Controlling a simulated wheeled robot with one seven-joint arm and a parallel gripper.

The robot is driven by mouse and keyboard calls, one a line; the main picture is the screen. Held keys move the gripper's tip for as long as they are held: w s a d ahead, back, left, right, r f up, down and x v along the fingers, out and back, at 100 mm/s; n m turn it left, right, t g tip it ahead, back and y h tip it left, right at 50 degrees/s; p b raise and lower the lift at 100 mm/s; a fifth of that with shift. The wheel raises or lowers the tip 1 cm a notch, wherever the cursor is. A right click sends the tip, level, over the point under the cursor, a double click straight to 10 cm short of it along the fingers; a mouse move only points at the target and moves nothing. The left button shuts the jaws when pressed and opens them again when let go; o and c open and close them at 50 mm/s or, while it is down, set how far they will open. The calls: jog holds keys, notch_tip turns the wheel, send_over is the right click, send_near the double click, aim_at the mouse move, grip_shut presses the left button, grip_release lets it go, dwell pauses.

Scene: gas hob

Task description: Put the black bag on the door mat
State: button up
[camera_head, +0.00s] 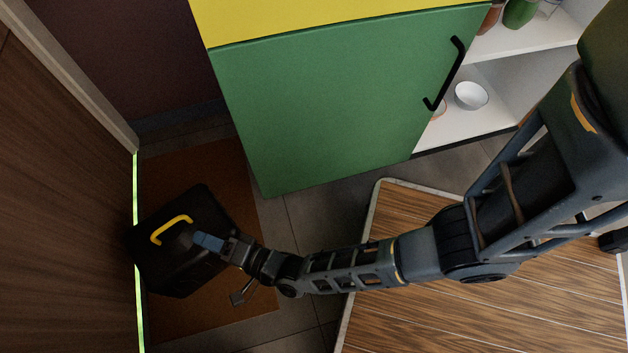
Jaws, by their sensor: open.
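The black bag (184,275) with a yellow handle (172,229) is at the left, over the brown door mat (250,290). The bag overlaps the mat in the picture and its left corner reaches past the mat's left side. I cannot tell whether its whole underside rests on the mat. My gripper (192,238) is at the bag's top right, just beside the yellow handle. It is open. Its fingertips are dark against the bag, so I cannot tell whether they touch it. My arm comes in from the right.
A wooden door (60,200) with a bright green strip along its edge stands close to the bag's left. A green cabinet (330,110) with a black handle stands behind. White shelves (480,115) hold bowls and jars. A wood-topped surface (480,310) lies under my arm.

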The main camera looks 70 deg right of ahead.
jog(key=s+d+r+n+g+y, duration=0.15)
jog(key=s+r+n, duration=0.3)
jog(key=s, duration=0.45)
jog(key=s+d+r+n, duration=0.2)
jog(key=s+r+n, duration=0.25)
jog(key=s, duration=0.45)
jog(key=s+d+r+n+g, duration=0.1)
jog(key=s+r+n, duration=0.3)
jog(key=r, duration=0.6)
jog(key=s+d+r+n, duration=0.2)
jog(key=s+r+n, duration=0.3)
jog(key=r, duration=0.6)
jog(key=shift+s+d+r+g, duration=0.25)
jog(key=shift+s+g, duration=0.1)
jog(key=shift+s, duration=0.55)
